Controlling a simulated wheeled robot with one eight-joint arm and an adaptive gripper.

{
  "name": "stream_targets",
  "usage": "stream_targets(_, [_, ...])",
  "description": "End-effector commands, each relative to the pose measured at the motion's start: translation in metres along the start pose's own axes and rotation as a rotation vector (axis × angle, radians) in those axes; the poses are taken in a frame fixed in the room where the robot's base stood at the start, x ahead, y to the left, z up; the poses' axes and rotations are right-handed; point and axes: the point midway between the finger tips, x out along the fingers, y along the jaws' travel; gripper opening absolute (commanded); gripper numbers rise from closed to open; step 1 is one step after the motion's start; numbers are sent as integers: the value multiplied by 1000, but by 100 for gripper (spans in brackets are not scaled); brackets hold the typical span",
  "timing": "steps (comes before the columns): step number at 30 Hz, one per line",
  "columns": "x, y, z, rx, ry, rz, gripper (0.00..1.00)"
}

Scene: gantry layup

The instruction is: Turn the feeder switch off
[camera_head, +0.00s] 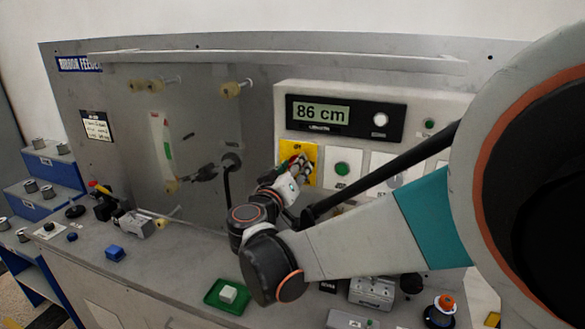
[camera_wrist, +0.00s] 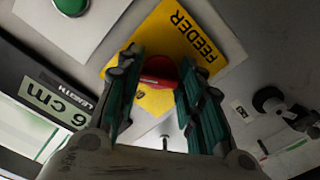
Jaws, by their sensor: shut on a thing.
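The feeder switch is a red knob (camera_wrist: 158,72) on a yellow plate (camera_wrist: 205,50) lettered FEEDER in the wrist view. In the head view the yellow plate (camera_head: 312,152) is on the panel below the display, and my gripper (camera_head: 292,172) hides most of the knob. In the wrist view my gripper (camera_wrist: 158,92) has its green-padded fingers on both sides of the red knob, shut on it. The fingertips partly cover the plate. I cannot tell the knob's on or off marking.
A display (camera_head: 320,113) reads 86 cm above the switch. A green button (camera_head: 342,169) sits just right of the yellow plate. A black crank (camera_head: 231,162) sticks out to the left. A green tray (camera_head: 212,295) with a white block lies on the bench below.

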Motion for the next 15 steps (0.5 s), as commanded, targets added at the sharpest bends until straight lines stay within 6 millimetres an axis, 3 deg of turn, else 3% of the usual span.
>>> stream_targets(15, [0, 1, -1, -489, 1, -1, 11])
